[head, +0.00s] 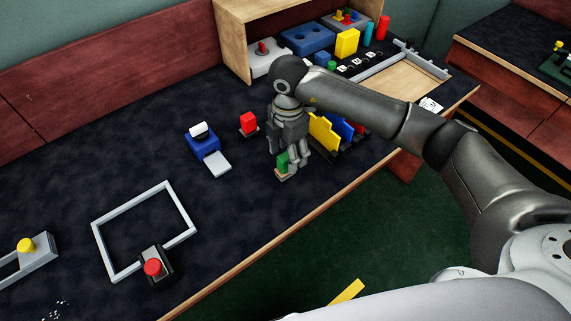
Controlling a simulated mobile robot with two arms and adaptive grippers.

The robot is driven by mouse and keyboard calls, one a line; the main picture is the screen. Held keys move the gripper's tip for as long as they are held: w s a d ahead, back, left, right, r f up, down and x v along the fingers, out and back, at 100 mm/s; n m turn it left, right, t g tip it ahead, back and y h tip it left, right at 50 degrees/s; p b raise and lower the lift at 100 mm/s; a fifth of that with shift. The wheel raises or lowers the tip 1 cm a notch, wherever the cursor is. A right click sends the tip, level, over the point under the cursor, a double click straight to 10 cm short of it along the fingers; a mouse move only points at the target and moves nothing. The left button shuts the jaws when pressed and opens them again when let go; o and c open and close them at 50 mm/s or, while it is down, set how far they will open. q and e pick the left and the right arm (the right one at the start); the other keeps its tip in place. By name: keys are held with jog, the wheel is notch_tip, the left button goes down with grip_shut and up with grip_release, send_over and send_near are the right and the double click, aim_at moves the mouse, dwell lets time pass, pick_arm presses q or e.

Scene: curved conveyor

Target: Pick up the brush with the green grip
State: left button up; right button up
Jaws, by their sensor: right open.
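The brush with the green grip (283,162) stands on the dark tabletop near its front edge, in the middle of the head view. Its pale base shows below the grip. My right gripper (287,154) points down over the brush, with its fingers at the green grip. It is open. The fingers hide part of the grip, and I cannot tell whether they touch it. My left gripper is not in view.
Close to the right of the gripper stand yellow, blue and red upright pieces (324,134). A red block (249,122) and a blue device (202,141) are to the left. A grey square frame (106,245) lies further left. The table's front edge is close.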

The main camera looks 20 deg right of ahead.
aim_at(285, 165)
jog(key=shift+a+f+p, duration=0.15)
jog(key=shift+f+p, duration=0.05)
jog(key=shift+f, duration=1.15)
jog(key=shift+a+f+p, duration=0.15)
jog(key=shift+f+p, duration=0.05)
jog(key=shift+f, duration=1.1)
jog(key=c, duration=1.1)
